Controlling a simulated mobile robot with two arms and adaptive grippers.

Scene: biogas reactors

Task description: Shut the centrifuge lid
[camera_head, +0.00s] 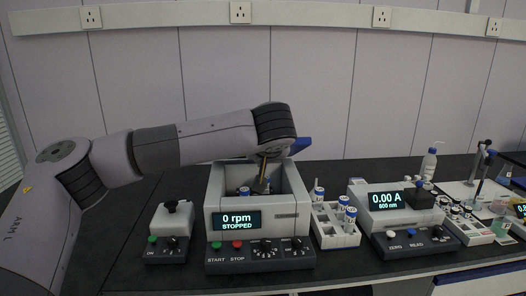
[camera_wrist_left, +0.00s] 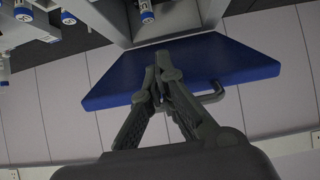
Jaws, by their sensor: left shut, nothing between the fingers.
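The centrifuge (camera_head: 285,230) stands on the dark bench with its display reading 0 rpm STOPPED. Its blue lid is open; an edge of it (camera_head: 301,145) shows behind my left arm, which hides the rest. In the left wrist view the lid (camera_wrist_left: 115,85) is a broad blue panel with a grey handle (camera_wrist_left: 214,95) at its edge. My left gripper (camera_head: 262,184) is over the open centrifuge. In the wrist view its fingers (camera_wrist_left: 160,65) are shut and empty in front of the lid, left of the handle; contact cannot be told. My right gripper is out of view.
A white rack (camera_head: 337,238) with several blue-marked tubes stands close on the centrifuge's right, beside a photometer (camera_head: 385,222). A small mixer (camera_head: 168,232) stands on its left. A wash bottle (camera_head: 429,163) is at the right back. The wall runs behind the bench.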

